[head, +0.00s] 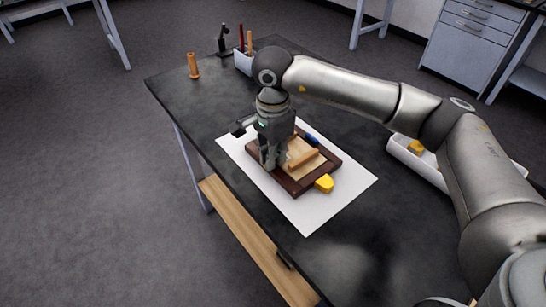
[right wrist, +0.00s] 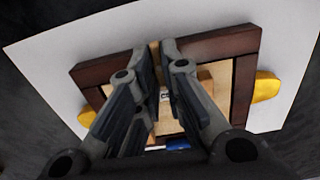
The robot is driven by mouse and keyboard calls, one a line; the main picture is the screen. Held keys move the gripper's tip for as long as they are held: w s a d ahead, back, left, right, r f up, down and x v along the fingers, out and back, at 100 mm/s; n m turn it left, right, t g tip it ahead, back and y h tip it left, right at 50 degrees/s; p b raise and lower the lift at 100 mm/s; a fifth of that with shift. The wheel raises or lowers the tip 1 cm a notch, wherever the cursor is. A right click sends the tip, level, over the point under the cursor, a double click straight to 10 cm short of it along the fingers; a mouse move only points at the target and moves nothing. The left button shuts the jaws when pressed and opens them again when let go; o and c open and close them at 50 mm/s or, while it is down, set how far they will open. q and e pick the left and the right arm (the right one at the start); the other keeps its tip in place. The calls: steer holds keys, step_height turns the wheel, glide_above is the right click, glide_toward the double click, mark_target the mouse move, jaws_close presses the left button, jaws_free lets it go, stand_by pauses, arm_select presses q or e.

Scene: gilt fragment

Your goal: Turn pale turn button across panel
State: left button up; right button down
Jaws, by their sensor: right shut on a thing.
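A dark brown frame (head: 329,164) holding a tan panel (head: 305,172) lies flat on a white sheet. My right gripper (head: 268,164) points down over the frame's left part and hides it in the head view. In the right wrist view my right gripper (right wrist: 157,50) has its fingertips close together at the frame's rail (right wrist: 215,43). It is shut on the pale turn button (right wrist: 154,53), a small light wooden piece mostly hidden between the fingers. How the button lies across the panel edge is hard to tell. My left gripper is not in view.
A yellow block (head: 324,183) sits at the frame's near edge; a blue piece (head: 312,140) is at its far side. A raised tan bar (head: 302,158) crosses the panel. White sheet (head: 308,219) surrounds the frame. A white tray (head: 403,152) stands right, a wooden peg (head: 193,66) far left.

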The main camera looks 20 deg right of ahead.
stand_by(0.3)
steer(key=c, duration=1.6)
jaws_free()
steer(key=shift+o, duration=0.2)
step_height(320, 180, up, 12)
